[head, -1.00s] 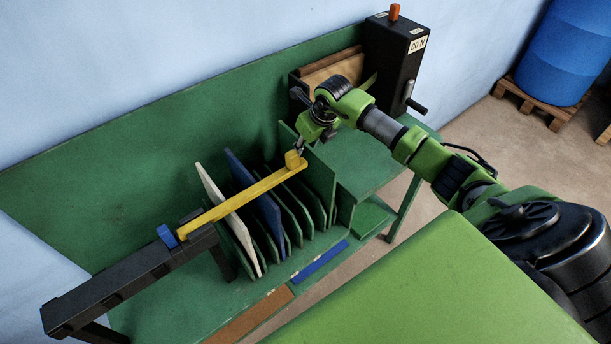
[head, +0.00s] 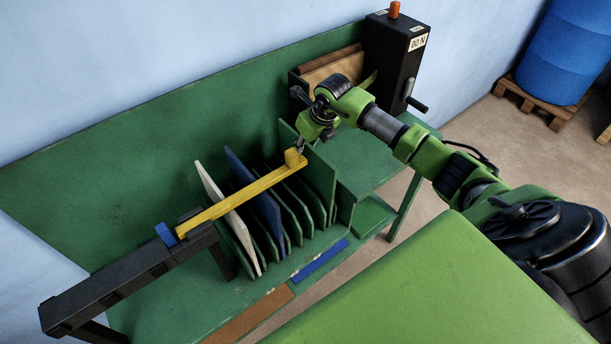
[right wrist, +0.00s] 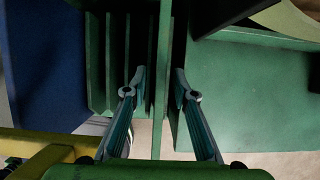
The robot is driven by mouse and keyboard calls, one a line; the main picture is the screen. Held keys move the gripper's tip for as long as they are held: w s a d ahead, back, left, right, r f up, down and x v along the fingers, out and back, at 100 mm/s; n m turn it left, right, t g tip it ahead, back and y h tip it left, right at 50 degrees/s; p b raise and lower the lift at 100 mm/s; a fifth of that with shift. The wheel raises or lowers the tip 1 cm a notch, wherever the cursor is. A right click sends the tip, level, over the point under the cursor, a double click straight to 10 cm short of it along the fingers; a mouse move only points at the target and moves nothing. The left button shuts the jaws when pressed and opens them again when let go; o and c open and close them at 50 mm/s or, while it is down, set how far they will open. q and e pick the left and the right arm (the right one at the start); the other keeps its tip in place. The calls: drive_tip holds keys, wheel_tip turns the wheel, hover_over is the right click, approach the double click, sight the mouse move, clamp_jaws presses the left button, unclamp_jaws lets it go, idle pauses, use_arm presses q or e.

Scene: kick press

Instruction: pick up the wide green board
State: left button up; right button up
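Several green boards stand on edge in a rack on the green bench. A broad upright green board (head: 321,183) stands at the right end of the row; I cannot tell for sure that it is the wide one. My right gripper (head: 302,143) points down over the right part of the row, its fingertips mostly hidden in the head view. In the right wrist view the gripper (right wrist: 161,88) is open, and the edge of a green board (right wrist: 162,70) shows between its two fingers. I cannot see contact. My left gripper is not in view.
A yellow bar (head: 235,202) with a yellow block at its end crosses above the rack, close to my right gripper. A white board (head: 226,214) and a blue board (head: 256,201) stand left. A black press column (head: 393,63) stands behind right; a black beam (head: 120,279) lies front left.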

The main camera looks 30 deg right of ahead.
clamp_jaws()
drive_tip(key=shift+r, duration=0.1)
drive_tip(key=shift+w+r, duration=0.1)
drive_tip(key=shift+r+p, duration=0.15)
drive_tip(key=shift+p, duration=0.25)
drive_tip(key=shift+d+r, duration=0.1)
drive_tip(key=shift+r, duration=0.25)
wheel_tip(320, 180, up, 17)
drive_tip(key=b, duration=0.4)
drive_tip(key=shift+r+b, duration=0.15)
drive_tip(key=shift+b, duration=0.25)
